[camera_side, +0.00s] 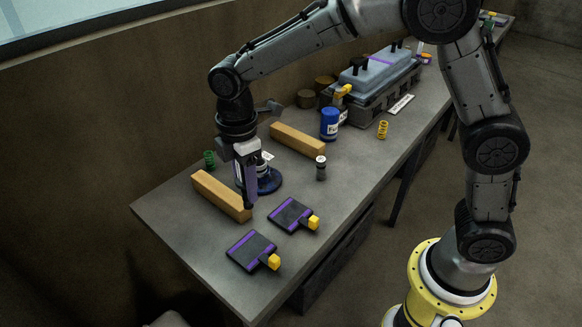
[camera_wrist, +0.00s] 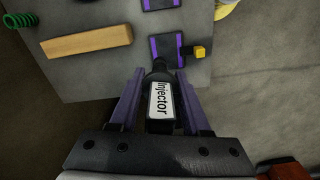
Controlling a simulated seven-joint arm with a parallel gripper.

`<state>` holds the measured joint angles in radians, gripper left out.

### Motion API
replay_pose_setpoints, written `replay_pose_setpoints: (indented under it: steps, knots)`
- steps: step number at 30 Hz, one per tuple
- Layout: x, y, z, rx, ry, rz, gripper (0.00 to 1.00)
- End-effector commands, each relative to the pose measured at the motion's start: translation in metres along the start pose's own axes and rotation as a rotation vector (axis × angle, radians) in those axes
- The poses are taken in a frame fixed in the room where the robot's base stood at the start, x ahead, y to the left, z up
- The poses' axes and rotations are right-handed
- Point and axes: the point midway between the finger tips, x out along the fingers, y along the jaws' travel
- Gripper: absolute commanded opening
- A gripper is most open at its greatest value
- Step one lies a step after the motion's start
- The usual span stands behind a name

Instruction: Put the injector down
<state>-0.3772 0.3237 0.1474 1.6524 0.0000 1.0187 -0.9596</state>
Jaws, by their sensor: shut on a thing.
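My gripper (camera_side: 250,186) points down over the near left part of the workbench. Its two purple fingers are shut on the injector, and they also show in the wrist view (camera_wrist: 158,88). The injector (camera_wrist: 160,104) is a dark cylinder with a white "Injector" label, its narrower end pointing away from the palm. In the side view the gripper mostly hides it. It is near the right end of a wooden bar (camera_side: 221,195); I cannot tell its exact height over the bench.
Two dark pads with purple strips and yellow blocks lie in front (camera_side: 293,214) and nearer the edge (camera_side: 250,251). A blue round base (camera_side: 268,181) is behind the gripper. A second bar (camera_side: 298,139), a blue can (camera_side: 329,123) and a small cylinder (camera_side: 321,168) stand farther back.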

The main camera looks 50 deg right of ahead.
Motion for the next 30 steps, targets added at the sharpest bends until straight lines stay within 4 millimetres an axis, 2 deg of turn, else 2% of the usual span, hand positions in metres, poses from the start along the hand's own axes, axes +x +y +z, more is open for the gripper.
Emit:
replay_pose_setpoints:
  steps: [4, 7, 11, 17, 21, 26, 30]
  knots:
    - [-0.001, 0.001, 0.000, 0.021, 0.004, 0.005, 0.00]
    - [0.006, -0.005, 0.004, 0.068, -0.004, -0.005, 0.00]
    - [0.009, -0.001, 0.036, 0.184, -0.009, -0.012, 0.00]
    - [0.010, 0.007, 0.108, 0.418, -0.012, -0.019, 0.00]
    - [0.009, 0.007, 0.168, 0.608, -0.011, -0.021, 0.00]
    - [0.008, -0.004, 0.233, 0.815, -0.010, -0.023, 0.00]
    - [0.007, -0.021, 0.284, 0.985, -0.007, -0.022, 0.00]
